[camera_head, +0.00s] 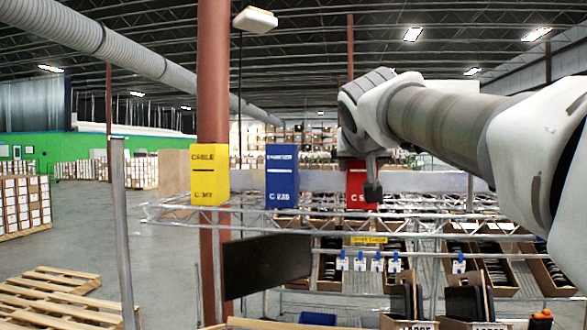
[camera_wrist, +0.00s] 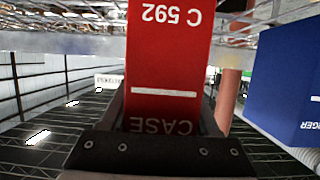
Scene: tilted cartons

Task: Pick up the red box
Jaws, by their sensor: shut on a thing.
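The red box (camera_head: 357,187) stands upright at the right end of a row on the wire rack, partly hidden by my gripper (camera_head: 372,191). In the wrist view the red box (camera_wrist: 168,62) appears upside down, with "C 592" and "CASE" in white. It fills the space between my two dark fingers (camera_wrist: 162,113). The gripper is shut on the box, one finger at each side. I cannot tell whether the box's base touches the rack.
A blue box (camera_head: 282,176) stands left of the red one, with a gap; it also shows at the wrist view's right edge (camera_wrist: 288,75). A yellow box (camera_head: 209,175) stands further left. The wire rack (camera_head: 250,215) has bins below.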

